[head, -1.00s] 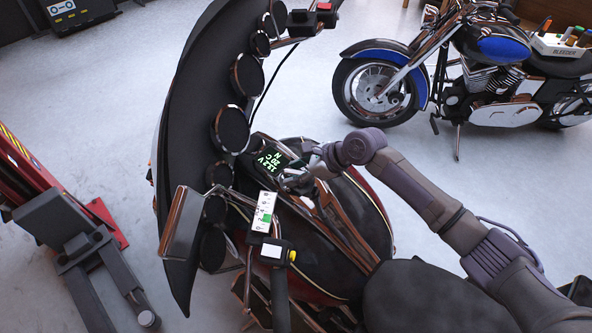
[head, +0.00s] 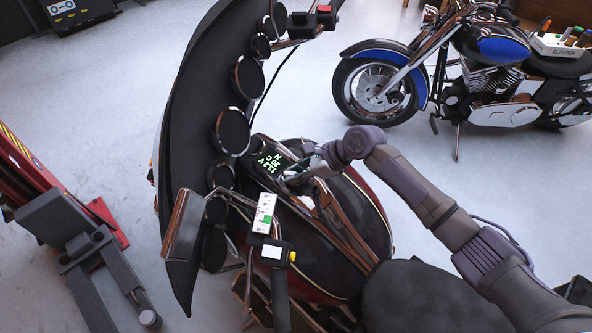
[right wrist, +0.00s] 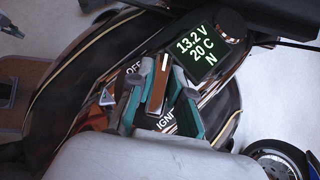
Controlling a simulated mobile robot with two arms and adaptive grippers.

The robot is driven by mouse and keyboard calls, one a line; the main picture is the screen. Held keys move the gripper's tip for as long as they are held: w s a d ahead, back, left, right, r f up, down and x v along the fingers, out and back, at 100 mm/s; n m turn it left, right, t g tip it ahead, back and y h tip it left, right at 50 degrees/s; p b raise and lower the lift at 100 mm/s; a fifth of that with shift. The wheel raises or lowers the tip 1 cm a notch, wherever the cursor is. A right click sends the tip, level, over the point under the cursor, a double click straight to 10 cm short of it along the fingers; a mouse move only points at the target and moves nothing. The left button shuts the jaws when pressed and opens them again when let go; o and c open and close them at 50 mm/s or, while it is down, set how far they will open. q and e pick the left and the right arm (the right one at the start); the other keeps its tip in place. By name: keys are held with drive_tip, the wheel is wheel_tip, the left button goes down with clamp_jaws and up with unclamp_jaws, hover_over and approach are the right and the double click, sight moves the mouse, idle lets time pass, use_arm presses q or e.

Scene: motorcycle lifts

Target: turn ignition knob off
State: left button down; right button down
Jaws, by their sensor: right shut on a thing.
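The ignition knob (right wrist: 158,86) is a copper-brown bar between the teal-lined fingers of my right gripper (right wrist: 155,92) in the right wrist view. The gripper is shut on it. The knob's bar runs nearly upright in that view, just right of the word OFF (right wrist: 133,68). An ignition label (right wrist: 166,116) is partly covered by a finger. In the head view my right gripper (head: 296,181) reaches the motorcycle's console beside the display, and the knob is hidden there. My left gripper is not in view.
The lit display (right wrist: 206,46) reads 13.2 V, 20 C and N. The motorcycle's dark fairing (head: 190,120) and handlebar grip (head: 280,295) stand left of my arm. A blue motorcycle (head: 480,75) stands behind, and a red lift (head: 40,175) is at the left. Floor between is clear.

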drive_tip(key=shift+a+r+n+g+p, duration=0.15)
drive_tip(key=shift+n+g+p, duration=0.2)
drive_tip(key=shift+n+g, duration=0.75)
drive_tip(key=shift+n, duration=0.1)
drive_tip(key=shift+f+n+g+b, duration=0.2)
drive_tip(key=shift+n+g+b, duration=0.3)
drive_tip(key=shift+n+g, duration=0.3)
drive_tip(key=n+g+h+b, duration=0.1)
drive_tip(key=n+b, duration=0.1)
drive_tip(key=b, duration=0.1)
drive_tip(key=n+g+h+b, duration=0.1)
drive_tip(key=n+g+b, duration=0.1)
drive_tip(key=n+b, duration=0.1)
drive_tip(key=shift+f+g+b, duration=0.2)
drive_tip(key=shift+g+b, duration=0.1)
drive_tip(key=shift+b, duration=0.35)
drive_tip(key=shift+r+n+g+h+b, duration=0.2)
drive_tip(key=shift+n+g+h+b, duration=0.25)
drive_tip(key=shift+n+b, duration=0.5)
drive_tip(key=c, duration=1.1)
unclamp_jaws()
drive_tip(key=shift+r, duration=0.1)
